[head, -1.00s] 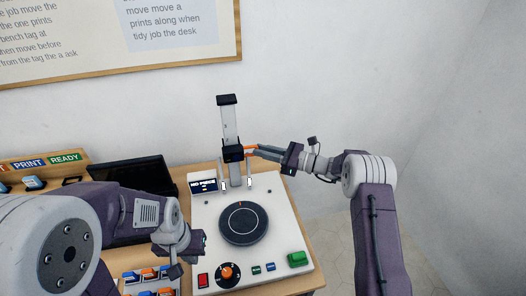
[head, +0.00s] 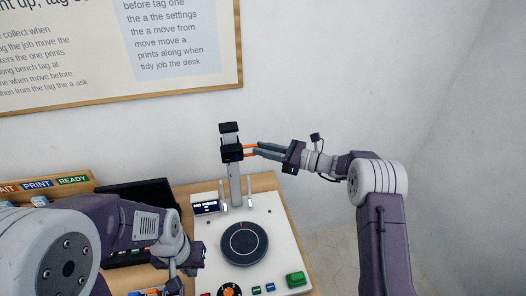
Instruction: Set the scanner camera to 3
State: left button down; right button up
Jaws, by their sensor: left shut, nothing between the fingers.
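The scanner (head: 275,230) is a white bench unit with a dark round turntable (head: 244,243) and an upright post (head: 234,183) at its back. The black camera carriage (head: 231,150) sits high on the post, a short way below the black top cap (head: 229,127). Any scale marks are too small to read. My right gripper (head: 248,151) is just right of the carriage, its orange fingertips apart with a gap showing between them. Contact with the carriage cannot be told. My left gripper (head: 198,255) is shut and empty by the scanner's left edge.
A small display (head: 205,207) reads "NO PIECE". An orange-and-black dial (head: 229,291) and a green button (head: 295,279) are at the front. A dark screen (head: 140,192) and a labelled rack (head: 75,182) stand left. The wall is close behind the post.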

jog(key=shift+o, duration=1.1)
jog(key=shift+w+d+r, duration=0.1)
jog(key=shift+r, duration=0.15)
jog(key=shift+f, duration=0.1)
jog(key=b+v, duration=0.1)
jog(key=v, duration=0.8)
